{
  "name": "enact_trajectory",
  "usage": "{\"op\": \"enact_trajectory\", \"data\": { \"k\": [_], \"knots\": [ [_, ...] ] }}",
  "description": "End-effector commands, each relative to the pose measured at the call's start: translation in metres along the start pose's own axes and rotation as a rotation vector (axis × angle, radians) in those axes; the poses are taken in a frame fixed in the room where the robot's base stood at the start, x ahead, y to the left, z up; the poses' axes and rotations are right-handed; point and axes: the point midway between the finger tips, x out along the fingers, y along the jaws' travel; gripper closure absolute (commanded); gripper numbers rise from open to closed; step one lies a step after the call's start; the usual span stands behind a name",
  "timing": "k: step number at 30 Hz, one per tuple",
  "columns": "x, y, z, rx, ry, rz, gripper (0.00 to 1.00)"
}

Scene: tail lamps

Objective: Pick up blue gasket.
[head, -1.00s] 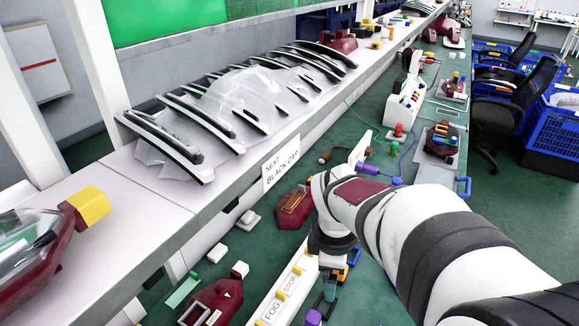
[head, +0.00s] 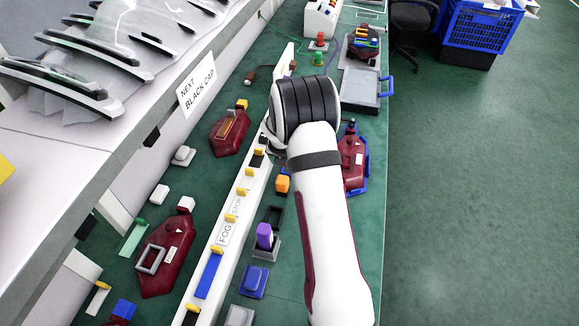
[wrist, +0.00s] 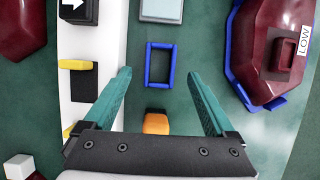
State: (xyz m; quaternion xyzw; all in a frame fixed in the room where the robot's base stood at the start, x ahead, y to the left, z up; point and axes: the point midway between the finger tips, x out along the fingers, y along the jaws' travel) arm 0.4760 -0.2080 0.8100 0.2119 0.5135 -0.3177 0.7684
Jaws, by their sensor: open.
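The blue gasket (wrist: 149,65) is a thin rectangular frame lying flat on the green surface in the wrist view, with bare green inside it. My gripper (wrist: 159,72) is open and empty, its two teal fingers on either side of the gasket in the picture. I see no contact; the height of the fingers above the gasket is hard to tell. An orange block (wrist: 156,123) lies just below the gasket, between the fingers. In the head view my arm hides the gripper, and I cannot make out the gasket clearly there.
A white rail (head: 215,255) with yellow clips runs left of the gasket. A dark red lamp marked LOW (wrist: 275,45) sits in a blue holder to the right. A pale square block (wrist: 161,10) lies beyond the gasket. Bare green surface surrounds the gasket.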

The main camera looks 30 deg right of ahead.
Motion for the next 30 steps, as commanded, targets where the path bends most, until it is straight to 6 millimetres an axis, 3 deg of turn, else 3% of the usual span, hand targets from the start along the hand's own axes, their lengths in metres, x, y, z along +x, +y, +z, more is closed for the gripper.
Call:
{"op": "enact_trajectory", "data": {
  "k": [4,11,26,30],
  "knots": [
    [0.025,0.0,-0.001,0.002,0.002,-0.001,0.1],
    [0.028,0.0,0.0,0.002,0.0,0.0,0.1],
    [0.028,0.0,0.0,0.002,0.0,0.0,0.96],
    [0.028,0.0,0.0,0.002,0.0,0.0,0.98]
  ]
}}
